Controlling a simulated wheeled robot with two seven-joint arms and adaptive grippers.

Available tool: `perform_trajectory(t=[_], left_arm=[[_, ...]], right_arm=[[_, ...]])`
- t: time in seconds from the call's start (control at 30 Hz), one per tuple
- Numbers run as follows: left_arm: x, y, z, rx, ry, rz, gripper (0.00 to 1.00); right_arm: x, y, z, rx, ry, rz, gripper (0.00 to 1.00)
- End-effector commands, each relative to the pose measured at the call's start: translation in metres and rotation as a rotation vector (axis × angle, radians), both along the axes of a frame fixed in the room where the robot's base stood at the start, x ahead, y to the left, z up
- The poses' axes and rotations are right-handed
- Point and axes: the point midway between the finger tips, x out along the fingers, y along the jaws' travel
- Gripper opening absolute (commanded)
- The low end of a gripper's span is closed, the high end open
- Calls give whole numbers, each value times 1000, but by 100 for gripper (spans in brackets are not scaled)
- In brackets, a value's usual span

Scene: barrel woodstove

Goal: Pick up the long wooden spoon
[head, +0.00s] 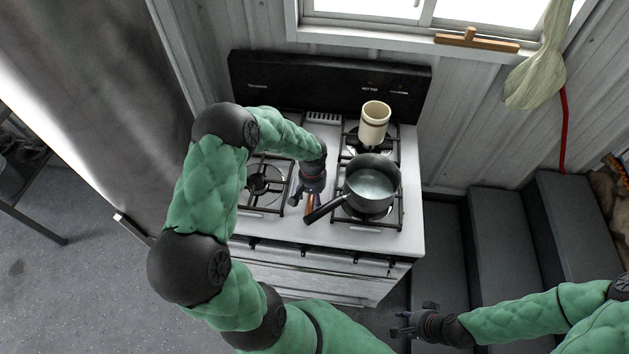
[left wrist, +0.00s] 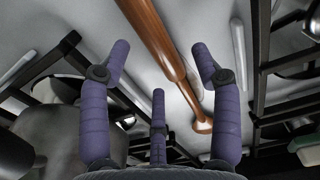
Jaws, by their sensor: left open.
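The long wooden spoon (left wrist: 160,42) lies on the white stovetop in the left wrist view, its brown shaft running between my open left fingers. A small part of the spoon (head: 310,201) shows in the head view below my left gripper, and the rest is hidden by it. My left gripper (head: 307,198) is open over the stovetop between the burner grates, fingers pointing down; it also shows in the left wrist view (left wrist: 158,75) around the spoon without visibly gripping it. My right gripper (head: 400,327) is low at the right, away from the stove; its jaw state is unclear.
A grey saucepan (head: 371,186) sits on the front right burner, its black handle (head: 325,208) reaching left close to my left gripper. A cream cylindrical container (head: 374,122) stands behind it. The stove's back panel (head: 330,84) rises at the rear. Dark steps (head: 490,235) lie to the right.

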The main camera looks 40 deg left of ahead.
Motion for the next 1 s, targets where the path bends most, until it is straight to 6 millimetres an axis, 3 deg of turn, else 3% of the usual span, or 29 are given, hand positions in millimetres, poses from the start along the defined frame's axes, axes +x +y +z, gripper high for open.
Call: perform_trajectory(t=[0.13,0.37,0.6,1.0], left_arm=[[0,0,-18,0,1,0,63],[0,0,-20,0,0,0,63],[0,0,-20,0,0,0,3],[1,0,-15,0,-2,0,3]], right_arm=[[0,0,-1,0,0,0,40],[0,0,-1,0,0,0,40],[0,0,-1,0,0,0,40],[0,0,-1,0,0,0,40]])
